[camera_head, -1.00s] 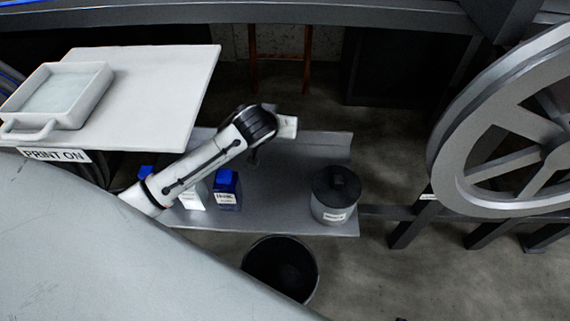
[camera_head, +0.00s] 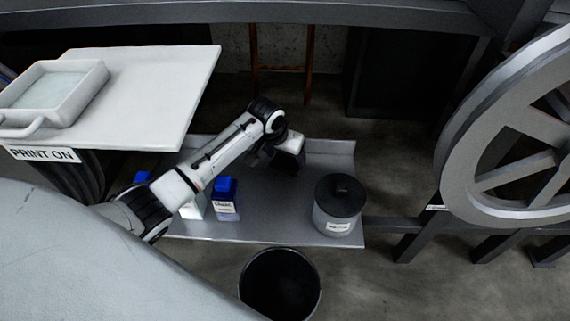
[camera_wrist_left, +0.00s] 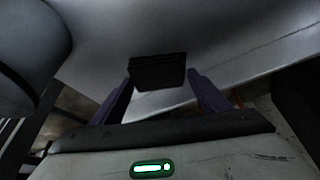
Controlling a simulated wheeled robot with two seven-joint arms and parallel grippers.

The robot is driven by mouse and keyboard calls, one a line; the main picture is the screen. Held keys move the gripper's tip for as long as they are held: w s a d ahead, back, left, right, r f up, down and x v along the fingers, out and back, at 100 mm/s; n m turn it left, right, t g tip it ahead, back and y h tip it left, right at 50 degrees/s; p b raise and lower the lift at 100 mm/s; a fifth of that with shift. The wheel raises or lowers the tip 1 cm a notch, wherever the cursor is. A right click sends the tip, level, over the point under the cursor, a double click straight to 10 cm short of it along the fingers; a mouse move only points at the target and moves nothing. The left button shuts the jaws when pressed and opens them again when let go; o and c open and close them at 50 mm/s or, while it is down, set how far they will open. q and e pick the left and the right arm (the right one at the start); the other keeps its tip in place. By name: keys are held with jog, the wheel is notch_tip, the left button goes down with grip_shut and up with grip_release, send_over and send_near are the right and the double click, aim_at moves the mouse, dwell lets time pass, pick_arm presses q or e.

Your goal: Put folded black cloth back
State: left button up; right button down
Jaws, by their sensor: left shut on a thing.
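My left gripper (camera_head: 289,158) hangs over the grey metal shelf (camera_head: 283,204), near its back edge, with its arm coming in from the left. In the left wrist view a folded black cloth (camera_wrist_left: 158,72) sits between the two dark fingers of my left gripper (camera_wrist_left: 160,85), which is shut on it. The cloth looks like a flat, dark block. In the head view the dark patch under the gripper is too small to tell cloth from fingers. My right gripper is not in view.
On the shelf stand a blue-capped bottle (camera_head: 224,197) and a grey canister with a black lid (camera_head: 339,205). A black bin (camera_head: 280,284) is below the shelf's front edge. A white table (camera_head: 160,95) holding a white tray (camera_head: 55,93) is at left, a large wheel (camera_head: 455,165) at right.

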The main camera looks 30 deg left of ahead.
aim_at(284, 162)
pick_arm(q)
notch_tip(284, 162, down, 3)
jog(key=shift+f+b, duration=0.1)
jog(key=shift+b, duration=0.2)
jog(key=o, duration=0.9)
jog(key=shift+s, duration=0.1)
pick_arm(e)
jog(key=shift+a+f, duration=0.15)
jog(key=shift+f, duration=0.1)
pick_arm(q)
jog(key=shift+r, duration=0.4)
jog(key=p+v, duration=0.3)
jog(key=v, duration=0.8)
jog(key=shift+s+r, duration=0.1)
jog(key=shift+r, duration=0.05)
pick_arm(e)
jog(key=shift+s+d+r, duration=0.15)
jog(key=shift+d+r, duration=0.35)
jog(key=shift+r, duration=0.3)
